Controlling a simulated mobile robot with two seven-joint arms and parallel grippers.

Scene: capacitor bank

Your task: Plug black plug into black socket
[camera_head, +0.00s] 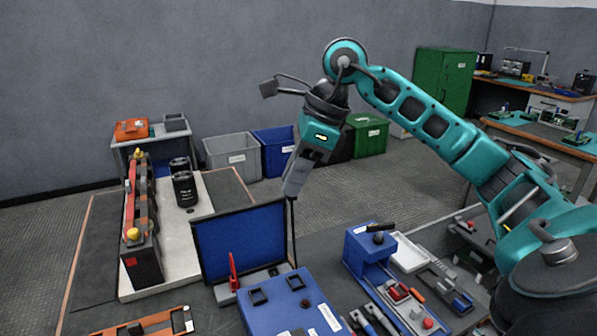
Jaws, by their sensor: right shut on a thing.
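My right gripper (293,190) is in the middle of the head view, pointing down above the blue upright panel (240,240). It is shut on a thin black piece (292,215), which looks like the black plug with its lead. The piece hangs down along the panel's right edge; its upper part is hidden in the jaws. I cannot tell whether either is the black socket. My left gripper is not in view.
A red upright piece (233,272) stands before the panel. A black-and-red unit (142,240) and black cylinders (184,188) stand on a pale base at left. A blue tool holder (366,250) and loose tools stand at right. Grey and blue bins (232,150) are behind.

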